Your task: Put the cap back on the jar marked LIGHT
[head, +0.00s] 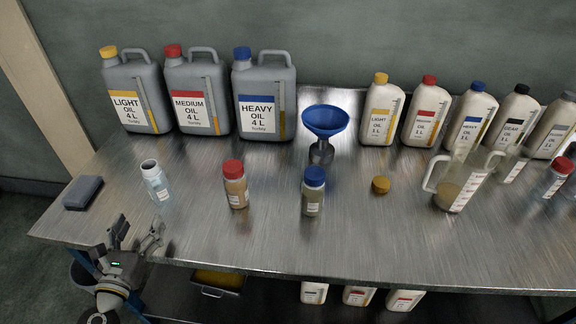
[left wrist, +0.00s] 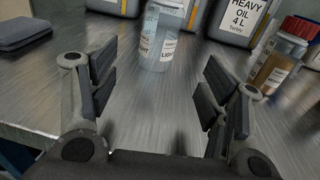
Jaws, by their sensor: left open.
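The jar marked LIGHT (head: 155,180) stands upright and uncapped on the left part of the metal table. It also shows in the left wrist view (left wrist: 161,38), ahead of the fingers. A yellow cap (head: 380,185) lies on the table to the right of the blue-capped jar. My left gripper (head: 136,232) is at the table's front left edge, in front of the LIGHT jar. Its fingers are spread with nothing between them, as the left wrist view also shows (left wrist: 162,92). My right gripper is not in view.
A red-capped jar (head: 235,184) and a blue-capped jar (head: 313,191) stand between the LIGHT jar and the cap. A blue funnel (head: 325,121) and a measuring jug (head: 462,182) stand nearby. Large canisters line the back.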

